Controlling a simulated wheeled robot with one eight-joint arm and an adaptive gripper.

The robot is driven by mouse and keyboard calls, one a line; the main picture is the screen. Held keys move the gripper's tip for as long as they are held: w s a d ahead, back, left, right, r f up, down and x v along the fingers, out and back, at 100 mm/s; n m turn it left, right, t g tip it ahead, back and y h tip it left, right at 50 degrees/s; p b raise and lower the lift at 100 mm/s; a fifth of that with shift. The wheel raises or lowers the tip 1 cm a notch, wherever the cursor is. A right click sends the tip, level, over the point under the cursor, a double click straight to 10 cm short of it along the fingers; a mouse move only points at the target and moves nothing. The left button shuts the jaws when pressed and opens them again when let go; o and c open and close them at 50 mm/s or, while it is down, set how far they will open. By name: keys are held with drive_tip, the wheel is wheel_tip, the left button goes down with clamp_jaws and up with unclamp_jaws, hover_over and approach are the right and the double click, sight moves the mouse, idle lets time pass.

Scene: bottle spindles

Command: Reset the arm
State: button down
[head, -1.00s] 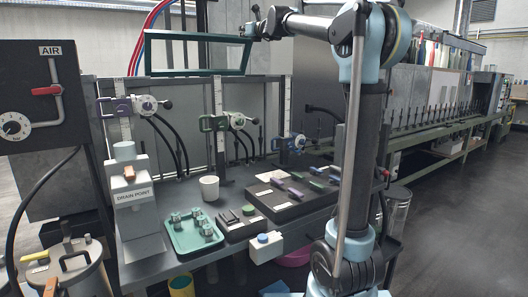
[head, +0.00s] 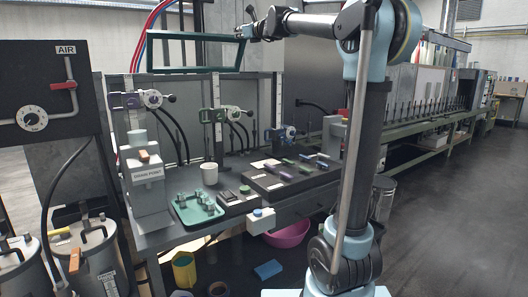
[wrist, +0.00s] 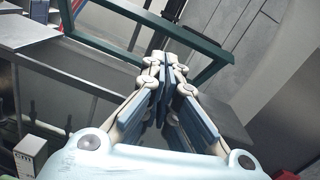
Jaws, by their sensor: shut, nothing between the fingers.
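My arm stands upright at the right of the head view and bends over at the top. Its forearm reaches left, high above the bench. My gripper (head: 248,31) is at the end of it, in front of the upper edge of a dark green frame (head: 196,69). In the wrist view my gripper (wrist: 168,62) has its fingers together with nothing between them. The green frame (wrist: 222,52) shows behind the fingertips there. I cannot tell whether the gripper touches the frame.
Below is a bench with a green tray (head: 183,212), a white cup (head: 209,174), a dark block holder (head: 262,181) and clamp stands (head: 217,143). A pink bowl (head: 288,234) and a blue block (head: 267,270) lie on the floor. Open floor (head: 455,220) is at the right.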

drive_tip(key=s+d+f+n+g+h, duration=0.1)
drive_tip(key=s+d+f+n+g, duration=0.25)
drive_tip(key=s+f+n, duration=0.7)
drive_tip(key=s+d+f+n+g+h, duration=0.1)
drive_tip(key=s+d+f+n+g, duration=0.35)
drive_tip(key=s+f, duration=1.05)
drive_tip(key=s+d+f+n+g+h, duration=0.1)
drive_tip(key=s+d+f+n+h, duration=0.2)
drive_tip(key=s+d+f, duration=0.4)
drive_tip(key=s+d+f+n+g+h, duration=0.2)
drive_tip(key=s+d+f, duration=0.5)
drive_tip(key=f, duration=1.2)
drive_tip(key=s+d+f+n+g+h, duration=0.1)
drive_tip(key=s+d+f+n+h, duration=0.3)
drive_tip(key=s+f, duration=0.8)
drive_tip(key=d+f+n, duration=0.1)
drive_tip(key=d+n, duration=0.1)
drive_tip(key=d, duration=0.1)
drive_tip(key=shift+d+f+n+g, duration=0.25)
drive_tip(key=shift+d+n+g, duration=0.05)
drive_tip(key=shift+d, duration=0.1)
